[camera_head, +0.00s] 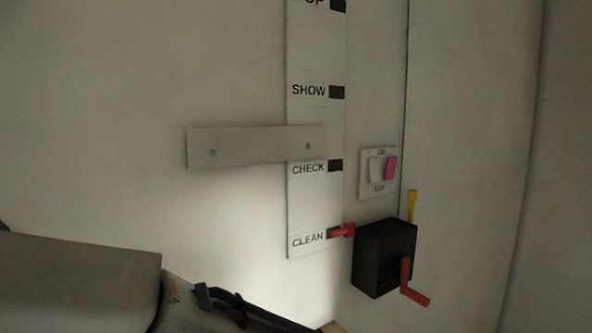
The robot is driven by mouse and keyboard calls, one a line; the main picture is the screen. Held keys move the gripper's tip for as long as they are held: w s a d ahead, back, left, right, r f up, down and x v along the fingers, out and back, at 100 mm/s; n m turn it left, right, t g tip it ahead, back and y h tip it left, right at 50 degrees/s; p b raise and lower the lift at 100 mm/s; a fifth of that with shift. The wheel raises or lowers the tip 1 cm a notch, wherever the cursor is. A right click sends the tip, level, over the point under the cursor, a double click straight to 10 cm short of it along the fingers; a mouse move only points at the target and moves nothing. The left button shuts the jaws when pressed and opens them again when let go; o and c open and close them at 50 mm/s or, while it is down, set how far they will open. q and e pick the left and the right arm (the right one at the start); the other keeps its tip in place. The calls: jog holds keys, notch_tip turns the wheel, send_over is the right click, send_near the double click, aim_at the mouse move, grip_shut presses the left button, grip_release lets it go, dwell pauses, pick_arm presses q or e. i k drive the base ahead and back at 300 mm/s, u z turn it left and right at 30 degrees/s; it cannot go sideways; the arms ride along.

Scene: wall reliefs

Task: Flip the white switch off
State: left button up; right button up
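A small pale switch plate (365,190) is on the wall right of centre, with small lettering above and below its switches. The white switch (375,170) is the left one of two, beside a pink switch (390,169). I cannot clearly tell which way the white switch is tilted. Part of my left arm comes in at the lower left, well below and left of the plate. Dark parts at its end run out of the bottom edge, and no fingertips can be made out. My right gripper is not in view.
A black box (383,258) with a red crank handle (407,284) and a yellow piece (412,205) juts out below the plate. A labelled white strip (308,205) has a red slider (342,231) at CLEAN. A grey bar (245,146) crosses it.

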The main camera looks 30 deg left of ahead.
aim_at(374, 166)
jog(key=u, duration=0.65)
jog(key=i, duration=0.8)
jog(key=z, duration=0.5)
